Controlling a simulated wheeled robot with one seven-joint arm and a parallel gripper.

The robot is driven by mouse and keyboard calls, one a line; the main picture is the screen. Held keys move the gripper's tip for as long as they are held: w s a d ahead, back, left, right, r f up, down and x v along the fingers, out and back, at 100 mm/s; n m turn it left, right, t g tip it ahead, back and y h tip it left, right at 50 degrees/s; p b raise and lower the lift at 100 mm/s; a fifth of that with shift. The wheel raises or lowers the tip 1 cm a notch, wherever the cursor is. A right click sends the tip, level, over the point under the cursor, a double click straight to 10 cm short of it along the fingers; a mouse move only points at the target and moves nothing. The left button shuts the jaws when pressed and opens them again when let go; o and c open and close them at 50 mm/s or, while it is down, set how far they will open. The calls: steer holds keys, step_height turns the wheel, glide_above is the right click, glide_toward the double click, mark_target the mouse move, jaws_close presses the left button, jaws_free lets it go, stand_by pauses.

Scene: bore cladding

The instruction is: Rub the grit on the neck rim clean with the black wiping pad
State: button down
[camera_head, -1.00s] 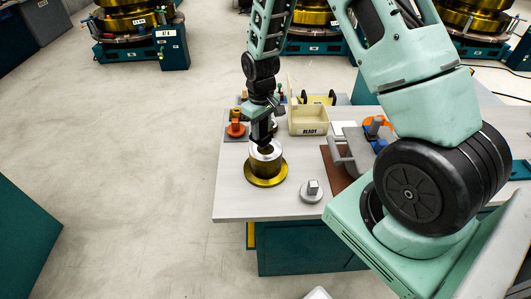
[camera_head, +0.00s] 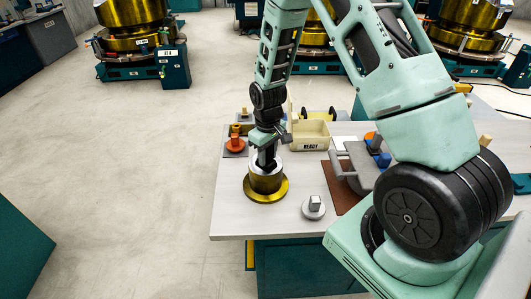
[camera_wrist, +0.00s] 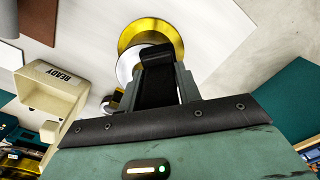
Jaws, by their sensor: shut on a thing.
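A brass flanged part with a silver neck (camera_head: 266,181) stands upright near the table's left front. Its wide gold flange (camera_head: 265,194) rests on the table. My gripper (camera_head: 267,162) points down over the neck, and the black pad in its jaws (camera_wrist: 157,53) is at the neck's rim. In the wrist view the gold flange (camera_wrist: 150,27) and part of the silver neck (camera_wrist: 126,68) show behind the jaws. The pad looks to be at the rim, but contact cannot be told. Grit on the rim is too small or hidden to see.
A cream READY bin (camera_head: 310,136) stands behind the part. A grey knobbed disc (camera_head: 314,207) lies to its right. An orange knob piece (camera_head: 235,144) is at the back left. A grey handled fixture (camera_head: 358,166) sits on a brown mat (camera_head: 345,194). The front left tabletop is clear.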

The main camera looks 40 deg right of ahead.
stand_by(0.3)
steer(key=shift+f+b, duration=0.65)
steer(key=shift+f, duration=0.2)
steer(key=shift+f+b, duration=0.4)
steer(key=shift+f, duration=0.2)
steer(key=shift+s+d, duration=0.1)
steer(key=shift+s+d+r, duration=0.1)
steer(key=shift+s+d, duration=0.1)
steer(key=shift+d, duration=0.1)
steer(key=shift+a, duration=0.1)
stand_by(0.4)
steer(key=shift+w+a, duration=0.5)
steer(key=shift+a, duration=0.15)
steer(key=shift+d, duration=0.1)
